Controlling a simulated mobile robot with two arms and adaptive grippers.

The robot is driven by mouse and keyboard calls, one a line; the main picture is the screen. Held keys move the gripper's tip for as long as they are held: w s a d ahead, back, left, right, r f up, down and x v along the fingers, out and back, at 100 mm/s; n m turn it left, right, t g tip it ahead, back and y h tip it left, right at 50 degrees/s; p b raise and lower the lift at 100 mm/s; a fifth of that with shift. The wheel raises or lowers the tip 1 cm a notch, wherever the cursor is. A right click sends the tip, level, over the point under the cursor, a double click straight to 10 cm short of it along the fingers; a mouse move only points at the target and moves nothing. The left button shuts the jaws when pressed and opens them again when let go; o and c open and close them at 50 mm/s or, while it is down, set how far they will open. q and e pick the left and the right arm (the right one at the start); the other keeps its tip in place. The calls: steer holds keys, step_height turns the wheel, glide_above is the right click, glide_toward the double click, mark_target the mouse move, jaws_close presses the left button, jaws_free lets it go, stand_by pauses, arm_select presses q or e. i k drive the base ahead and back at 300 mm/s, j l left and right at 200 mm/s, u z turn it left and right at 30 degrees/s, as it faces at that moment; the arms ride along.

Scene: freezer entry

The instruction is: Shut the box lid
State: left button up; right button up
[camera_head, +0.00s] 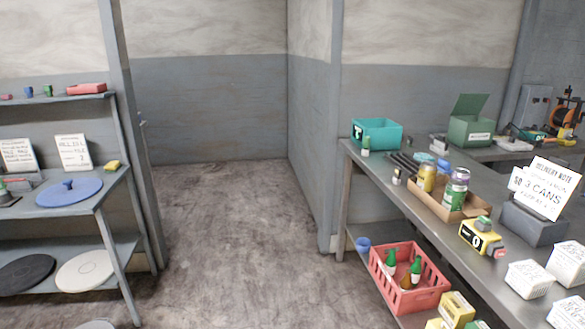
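A green box (471,129) with a small white label on its front stands on the far part of the grey workbench at the right. Its lid (469,105) is open and stands up from the box, tilted. The inside of the box is mostly hidden. Neither my left nor my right gripper is in view.
A red crate (410,291) sits below. Shelves (65,97) stand left. The middle floor (225,235) is clear.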

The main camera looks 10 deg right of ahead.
mark_target(467, 104)
steer(key=i, duration=1.15)
steer(key=i+j+z, duration=0.1)
steer(key=i, duration=1.05)
steer(key=i+j+z, duration=0.1)
steer(key=i+z, duration=0.4)
steer(key=i+j+z, duration=0.3)
steer(key=z, duration=0.15)
steer(key=i+j+z, duration=0.75)
steer(key=j+z, duration=0.25)
